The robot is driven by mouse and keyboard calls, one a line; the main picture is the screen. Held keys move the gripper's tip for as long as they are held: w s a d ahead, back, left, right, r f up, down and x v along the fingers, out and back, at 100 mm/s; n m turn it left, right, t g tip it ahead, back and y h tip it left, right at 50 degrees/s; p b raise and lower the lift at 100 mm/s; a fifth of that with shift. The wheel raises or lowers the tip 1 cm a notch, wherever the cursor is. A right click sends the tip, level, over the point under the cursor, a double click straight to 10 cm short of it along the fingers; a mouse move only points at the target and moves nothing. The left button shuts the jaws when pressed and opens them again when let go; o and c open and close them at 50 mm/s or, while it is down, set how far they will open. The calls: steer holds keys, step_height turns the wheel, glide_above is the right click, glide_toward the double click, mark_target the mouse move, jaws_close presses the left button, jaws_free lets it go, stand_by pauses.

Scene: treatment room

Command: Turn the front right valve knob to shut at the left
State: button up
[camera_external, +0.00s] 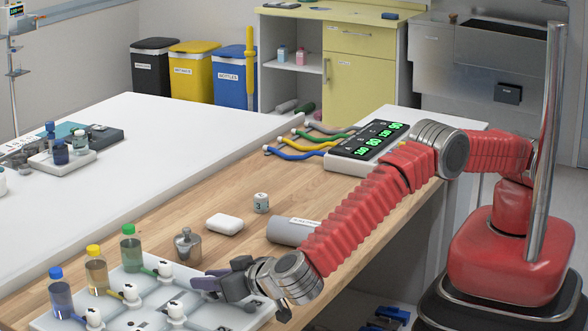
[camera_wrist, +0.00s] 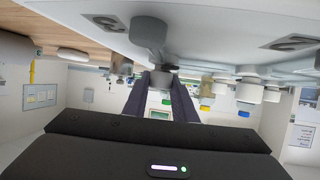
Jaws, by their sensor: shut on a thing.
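A white valve board (camera_external: 140,318) lies on the wooden table and bears several white valve knobs. One knob (camera_external: 165,269) is at its back, and another white knob (camera_external: 175,309) is nearer the front. My gripper (camera_external: 207,285) is low over the board's right part, reaching in from the right.
Bottles with blue (camera_external: 60,295), yellow (camera_external: 96,268) and green caps (camera_external: 130,248) stand along the board's back left. Bare wood lies farther back.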

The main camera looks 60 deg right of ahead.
steer(key=shift+w+a+r+m+h, duration=0.15)
steer(key=shift+a+r+m+h, duration=0.15)
steer(key=shift+m, duration=0.1)
steer(key=shift+a+r, duration=0.1)
steer(key=shift+r, duration=0.05)
stand_by(0.8)
steer(key=shift+o, duration=0.2)
stand_by(1.1)
steer(key=o, duration=0.7)
steer(key=shift+h, duration=0.3)
steer(key=shift+c, duration=0.2)
steer(key=o, duration=0.3)
steer(key=shift+o, duration=0.2)
steer(key=shift+f, duration=0.25)
